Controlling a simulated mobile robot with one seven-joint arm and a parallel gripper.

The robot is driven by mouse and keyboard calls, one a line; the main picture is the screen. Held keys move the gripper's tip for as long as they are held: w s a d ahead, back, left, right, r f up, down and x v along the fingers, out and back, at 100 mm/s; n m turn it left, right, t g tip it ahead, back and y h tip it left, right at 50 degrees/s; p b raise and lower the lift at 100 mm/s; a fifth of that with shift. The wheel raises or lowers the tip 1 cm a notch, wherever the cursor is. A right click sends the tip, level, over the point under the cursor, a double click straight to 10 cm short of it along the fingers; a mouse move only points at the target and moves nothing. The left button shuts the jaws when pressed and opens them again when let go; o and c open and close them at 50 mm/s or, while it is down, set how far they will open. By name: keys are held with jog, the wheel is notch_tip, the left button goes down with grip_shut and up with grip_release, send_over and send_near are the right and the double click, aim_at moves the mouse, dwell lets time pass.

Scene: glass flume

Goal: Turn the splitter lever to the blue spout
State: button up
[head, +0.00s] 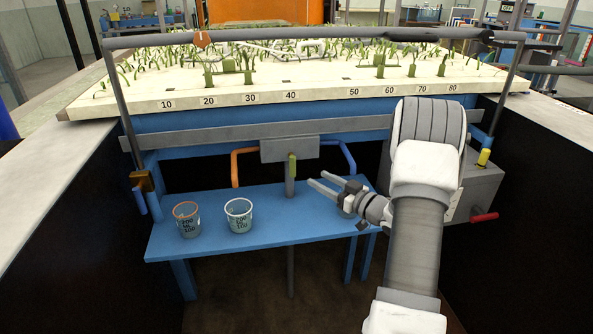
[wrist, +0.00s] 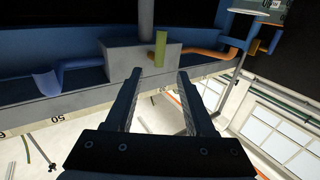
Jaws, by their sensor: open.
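The grey splitter box (head: 290,150) is under the front of the flume, with the orange spout (head: 236,165) on its left and the blue spout (head: 347,157) on its right. The short yellow-green lever (head: 292,168) hangs nearly vertical at the box's front. My gripper (head: 316,178) is open and empty, just right of the lever and apart from it. In the wrist view, which looks upside down, the lever (wrist: 161,48) shows beyond and between my fingertips (wrist: 160,72), with the blue spout (wrist: 48,82) left and the orange spout (wrist: 205,52) right.
Two measuring cups, one orange-rimmed (head: 187,220) and one pale-rimmed (head: 239,216), stand on the blue shelf (head: 275,236) at left. A grey box with a red handle (head: 484,217) is at right. The planted bed (head: 330,80) lies above; dark side walls flank the space.

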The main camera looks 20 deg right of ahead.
aim_at(295, 165)
jog(key=b+x, duration=0.2)
jog(key=x, duration=0.8)
jog(key=shift+w+a, duration=0.1)
jog(key=shift+w, duration=0.1)
jog(key=shift+r, duration=0.1)
grip_shut()
